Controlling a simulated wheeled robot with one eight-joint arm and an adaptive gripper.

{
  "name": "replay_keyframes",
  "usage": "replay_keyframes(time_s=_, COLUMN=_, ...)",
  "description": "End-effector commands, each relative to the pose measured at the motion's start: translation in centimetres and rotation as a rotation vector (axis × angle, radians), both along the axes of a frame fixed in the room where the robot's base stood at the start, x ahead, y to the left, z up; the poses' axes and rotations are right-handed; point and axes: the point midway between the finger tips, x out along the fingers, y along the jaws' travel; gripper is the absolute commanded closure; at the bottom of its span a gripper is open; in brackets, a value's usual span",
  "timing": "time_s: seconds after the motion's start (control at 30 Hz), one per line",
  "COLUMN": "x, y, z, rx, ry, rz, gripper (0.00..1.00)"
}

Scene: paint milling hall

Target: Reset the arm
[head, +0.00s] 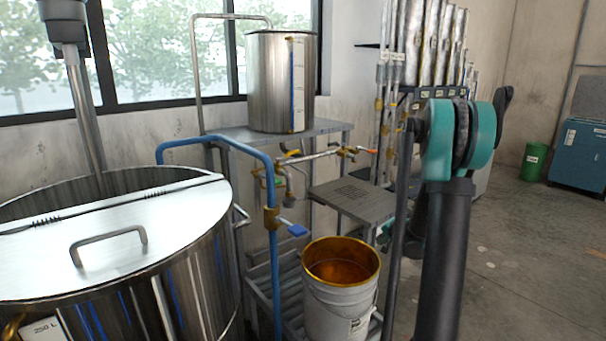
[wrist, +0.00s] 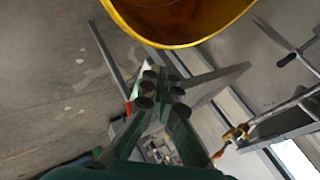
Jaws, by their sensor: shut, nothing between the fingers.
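My gripper (wrist: 162,78) shows in the middle of the wrist view, with dark green links and paired black joints. Its fingers are together and nothing is between them. A yellow rim (wrist: 190,43) lies just beyond the fingertips in that view; whether they touch cannot be told. In the head view my arm, with a teal joint and black links, rises at the right. My gripper itself cannot be made out there.
In the head view a white bucket (head: 338,304) with a yellow-stained inside stands left of my arm. A large steel vat (head: 205,270) with a lid fills the lower left. A steel pot (head: 267,85) sits on a stand behind pipes. Open floor (head: 540,260) lies at right.

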Motion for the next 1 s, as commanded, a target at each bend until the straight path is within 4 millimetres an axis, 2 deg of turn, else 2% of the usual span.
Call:
replay_keyframes(time_s=0.03, x=-1.7, y=1.3, z=0.8, rx=-0.028, ry=0.015, rz=0.036, gripper=1.00)
replay_keyframes(time_s=0.2, x=-7.6, y=4.7, z=2.6, rx=-0.131, ry=0.068, rz=0.155, gripper=1.00)
replay_keyframes(time_s=0.5, x=-19.0, y=9.0, z=3.7, rx=-0.309, ry=0.159, rz=0.367, gripper=1.00)
replay_keyframes(time_s=0.8, x=-30.6, y=10.9, z=2.4, rx=-0.481, ry=0.247, rz=0.570, gripper=1.00)
replay_keyframes(time_s=0.9, x=-33.6, y=11.0, z=1.7, rx=-0.525, ry=0.270, rz=0.624, gripper=1.00)
replay_keyframes(time_s=1.0, x=-35.7, y=11.0, z=1.0, rx=-0.559, ry=0.286, rz=0.663, gripper=1.00)
